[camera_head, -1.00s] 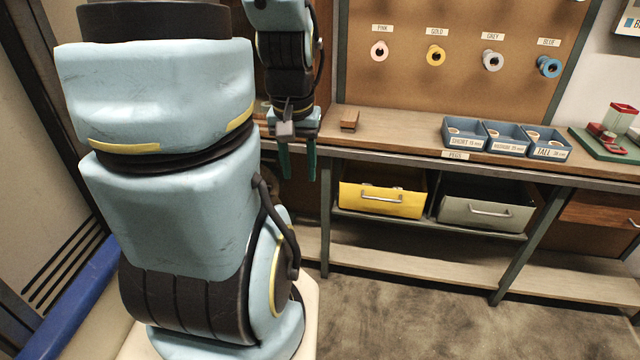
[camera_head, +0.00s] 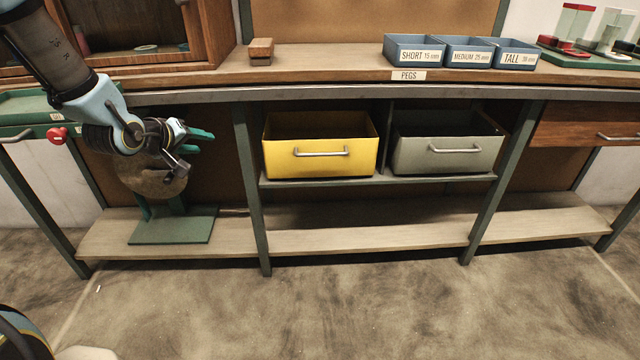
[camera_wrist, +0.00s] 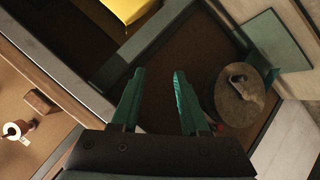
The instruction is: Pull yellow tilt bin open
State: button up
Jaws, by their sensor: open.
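The yellow tilt bin (camera_head: 320,156) sits under the bench on the upper shelf, with a grey metal handle (camera_head: 321,152) across its front. Its open top shows a dark inside. A corner of the bin shows at the top of the wrist view (camera_wrist: 128,8). My gripper (camera_head: 205,142) is to the left of the bin, beyond the green bench leg, with its green fingers pointing right. In the wrist view the two green fingers (camera_wrist: 158,95) are apart with nothing between them. My gripper is not touching the handle.
A grey bin (camera_head: 447,156) stands right of the yellow one. A green bench leg (camera_head: 250,185) stands between my gripper and the yellow bin. A round brown object on a green stand (camera_head: 172,228) is behind my gripper. The floor (camera_head: 370,300) in front is clear.

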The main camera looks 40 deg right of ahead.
jog(key=s+d+f+g+h+b, duration=0.2)
jog(key=s+d+f+h+b, duration=0.4)
jog(key=d+f+b, duration=0.45)
jog(key=n+g+h+b, duration=0.2)
jog(key=g+h+b, duration=0.1)
jog(key=h+b, duration=0.1)
send_near(322, 155)
jog(key=d, duration=0.3)
jog(key=d+b, duration=0.1)
jog(key=d, duration=0.3)
jog(key=w+d+r+b, duration=0.1)
jog(key=d, duration=0.2)
jog(key=shift+d+r, duration=0.1)
jog(key=shift+d, duration=0.05)
grip_shut()
